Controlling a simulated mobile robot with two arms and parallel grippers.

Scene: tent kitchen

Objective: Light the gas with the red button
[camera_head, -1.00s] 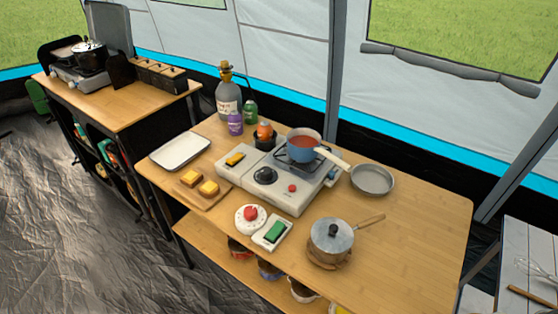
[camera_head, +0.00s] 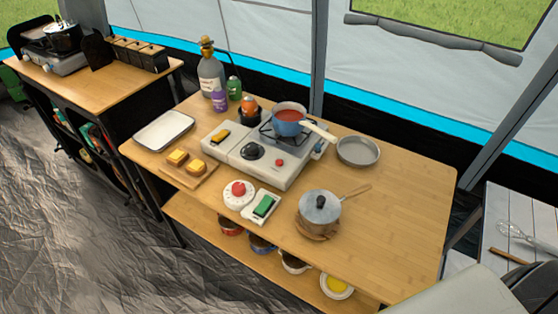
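A white gas stove (camera_head: 262,168) stands in the middle of the wooden table. A small red button (camera_head: 279,162) is on its front face, right of a black knob (camera_head: 252,151). A blue pot (camera_head: 290,121) with reddish contents and a pale handle sits on the stove's burner grate. No flame is visible, though the pot hides much of the burner. A white round timer (camera_head: 238,195) with a red knob is in front of the stove. Neither gripper is in view. A pale grey rounded shape, probably part of me, shows at the lower right edge.
A lidded pot (camera_head: 319,208) stands on a trivet at the table's front right. A white box with a green switch (camera_head: 264,206), a bread board (camera_head: 188,170), an empty tray (camera_head: 168,131) and a grey pan (camera_head: 358,151) surround the stove. The table's right end (camera_head: 415,190) is clear.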

